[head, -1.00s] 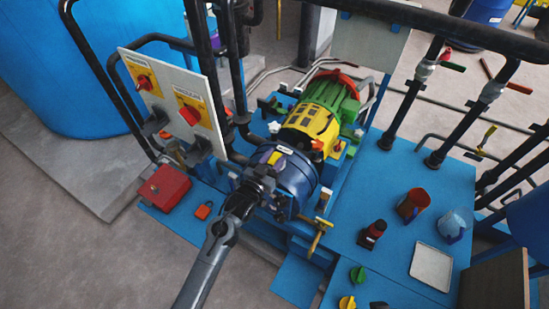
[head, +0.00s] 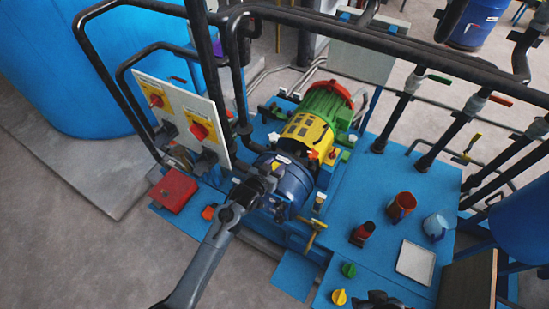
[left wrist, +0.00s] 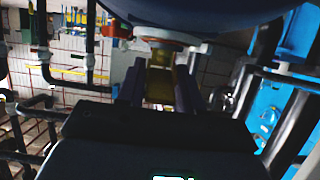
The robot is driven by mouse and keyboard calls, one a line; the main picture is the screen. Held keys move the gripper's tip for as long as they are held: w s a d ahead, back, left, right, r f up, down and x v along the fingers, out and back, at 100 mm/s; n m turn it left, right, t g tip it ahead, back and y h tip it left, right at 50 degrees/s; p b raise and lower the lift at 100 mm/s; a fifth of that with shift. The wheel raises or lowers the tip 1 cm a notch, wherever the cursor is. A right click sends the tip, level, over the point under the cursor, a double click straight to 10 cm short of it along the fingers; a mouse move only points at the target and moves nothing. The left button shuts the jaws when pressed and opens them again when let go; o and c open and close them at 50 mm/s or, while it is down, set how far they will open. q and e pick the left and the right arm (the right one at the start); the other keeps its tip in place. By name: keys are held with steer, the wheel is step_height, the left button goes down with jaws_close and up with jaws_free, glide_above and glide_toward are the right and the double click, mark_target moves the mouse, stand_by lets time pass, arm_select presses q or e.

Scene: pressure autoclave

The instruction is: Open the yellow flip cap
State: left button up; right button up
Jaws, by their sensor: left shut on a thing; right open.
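My left gripper (head: 266,178) is at the near left side of the blue cylindrical housing (head: 290,190). In the left wrist view its two fingers (left wrist: 158,92) are shut on a yellow piece, which I take for the yellow flip cap (left wrist: 160,82), just under a rounded dark blue body (left wrist: 200,12). In the head view the gripper and wrist hide this cap. A pale ring and a bit of orange show above the cap in the wrist view. My right gripper (head: 382,300) shows only as a dark shape at the bottom edge, open, apart from the housing.
A yellow guard (head: 306,132) and green motor (head: 328,102) adjoin the housing. A panel with red switches (head: 185,115) stands left, near black pipes. A brass-coloured valve handle (head: 315,232) is close by. A red bottle, cups and white tray (head: 415,262) stand on the blue bench.

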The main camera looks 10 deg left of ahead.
arm_select(q)
steer(key=g+p, duration=0.1)
steer(key=p, duration=0.1)
steer(key=shift+w+d+r+g+y+p, duration=0.1)
steer(key=shift+w+r+g+y+p, duration=0.05)
steer(key=shift+r+g+y+p, duration=0.25)
steer(key=shift+f+g+p, duration=0.15)
steer(key=shift+g+p, duration=0.15)
steer(key=shift+p, duration=0.2)
arm_select(e)
steer(key=shift+d+r, duration=0.1)
steer(key=shift+r, duration=2.4)
arm_select(q)
steer(key=o, duration=0.9)
